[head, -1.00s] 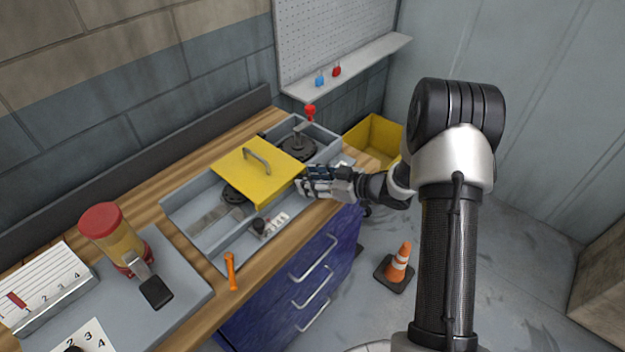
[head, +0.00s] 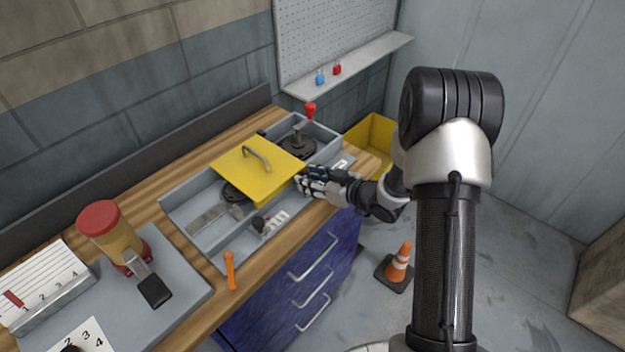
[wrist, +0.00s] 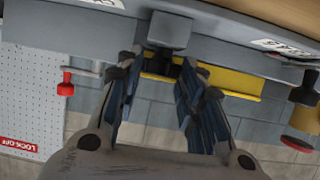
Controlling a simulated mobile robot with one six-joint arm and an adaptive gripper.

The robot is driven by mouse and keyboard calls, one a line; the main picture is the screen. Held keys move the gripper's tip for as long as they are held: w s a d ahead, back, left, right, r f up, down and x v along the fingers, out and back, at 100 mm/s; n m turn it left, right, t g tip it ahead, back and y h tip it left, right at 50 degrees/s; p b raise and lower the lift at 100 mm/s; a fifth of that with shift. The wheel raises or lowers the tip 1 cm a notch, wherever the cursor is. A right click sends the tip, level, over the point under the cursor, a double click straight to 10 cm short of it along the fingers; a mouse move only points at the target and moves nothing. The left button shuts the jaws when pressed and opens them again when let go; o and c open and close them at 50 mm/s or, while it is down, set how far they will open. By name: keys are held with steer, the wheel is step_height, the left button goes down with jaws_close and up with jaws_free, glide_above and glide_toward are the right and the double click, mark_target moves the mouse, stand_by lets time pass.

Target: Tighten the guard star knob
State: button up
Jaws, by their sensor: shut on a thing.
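The yellow guard (head: 236,166) with a grey handle lies flat over the grey runout frame (head: 183,204). My gripper (head: 304,179) is at the guard's right corner, reaching in from the right. In the wrist view, tilted nearly upside down, my gripper (wrist: 160,72) has its blue-padded fingers on either side of a small dark knob (wrist: 160,64) under a grey block (wrist: 170,30). The jaws are shut on this knob, which I take as the star knob. Its shape is mostly hidden between the fingers, and it is hidden in the head view.
A red-topped lever (head: 310,110) stands at the frame's far end. A red-lidded jar (head: 104,232) and an orange tool (head: 230,270) are at the near left. A yellow bin (head: 370,138) is beyond the table's far end. A traffic cone (head: 398,262) stands on the floor.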

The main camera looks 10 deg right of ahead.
steer(key=shift+s+a+f+m+t+h+b, duration=0.1)
steer(key=shift+a+m+t+h+b, duration=0.15)
steer(key=shift+m+h+b, duration=0.25)
steer(key=shift+s+a+f+m+t+h+b, duration=0.1)
steer(key=shift+m+t+h+b, duration=0.15)
steer(key=shift+m+h+b, duration=0.2)
steer(key=shift+a+r+m+t+h+b, duration=0.15)
steer(key=shift+m+t+h+b, duration=0.25)
steer(key=shift+m+h+b, duration=0.6)
steer(key=shift+h, duration=0.25)
steer(key=o, duration=1.1)
steer(key=shift+c, duration=0.2)
steer(key=shift+r, duration=0.1)
steer(key=v, duration=0.7)
steer(key=shift+s, duration=0.25)
